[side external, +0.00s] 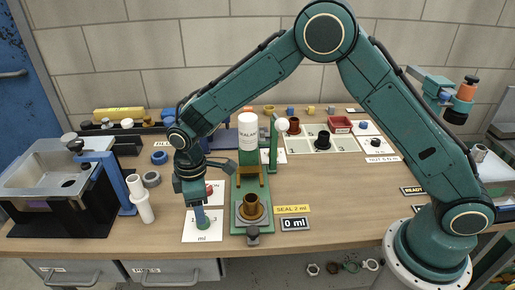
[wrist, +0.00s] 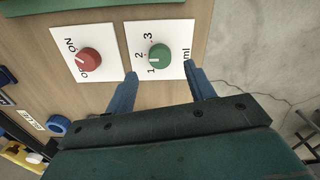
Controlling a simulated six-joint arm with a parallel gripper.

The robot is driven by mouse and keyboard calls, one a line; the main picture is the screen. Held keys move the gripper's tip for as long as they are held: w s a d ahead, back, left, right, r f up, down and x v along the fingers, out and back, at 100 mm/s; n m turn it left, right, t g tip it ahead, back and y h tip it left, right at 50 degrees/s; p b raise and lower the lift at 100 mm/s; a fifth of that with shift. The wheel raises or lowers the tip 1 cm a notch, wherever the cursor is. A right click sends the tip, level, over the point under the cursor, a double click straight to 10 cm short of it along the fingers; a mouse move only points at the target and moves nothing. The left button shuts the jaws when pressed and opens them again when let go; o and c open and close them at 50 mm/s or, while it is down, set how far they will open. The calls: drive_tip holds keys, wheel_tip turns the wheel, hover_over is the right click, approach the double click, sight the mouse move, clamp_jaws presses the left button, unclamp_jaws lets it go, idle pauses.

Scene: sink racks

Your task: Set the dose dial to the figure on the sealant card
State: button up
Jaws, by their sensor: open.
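The green dose dial (wrist: 159,54) sits on a white card marked 1, 2, 3 and ml. Its pale pointer mark lies on the side of the 1 and 2; I cannot tell the exact figure. My gripper (wrist: 160,71) is open, its two blue fingertips spread just short of the dial, one to each side, apart from it. In the side view my gripper (side external: 201,213) points down over the dial card (side external: 203,236). The yellow sealant card (side external: 292,209) reads SEAL 2 ml. A dark display (side external: 294,224) reads 0 ml.
A red knob (wrist: 88,61) on its own white card is beside the dial. The green sealant stand (side external: 248,180) with a white bottle (side external: 248,130) and brass cup (side external: 251,206) is close on the right.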

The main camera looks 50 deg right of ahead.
wheel_tip(320, 180, up, 9)
drive_tip(key=shift+r, duration=0.15)
idle(0.4)
drive_tip(key=s+d+r+m+t, duration=0.3)
drive_tip(key=s+d+r+m, duration=0.2)
drive_tip(key=s+d+r, duration=0.75)
drive_tip(key=s+d+r+m+t, duration=0.1)
drive_tip(key=s+d+m, duration=0.2)
drive_tip(key=s, duration=0.5)
drive_tip(key=s+d+r+m+t, duration=0.1)
drive_tip(key=s+d+m, duration=0.2)
drive_tip(key=s+d, duration=0.2)
drive_tip(key=s, duration=0.2)
drive_tip(key=shift+s+d+t, duration=0.3)
drive_tip(key=shift+s+d, duration=0.05)
drive_tip(key=shift+d, duration=0.05)
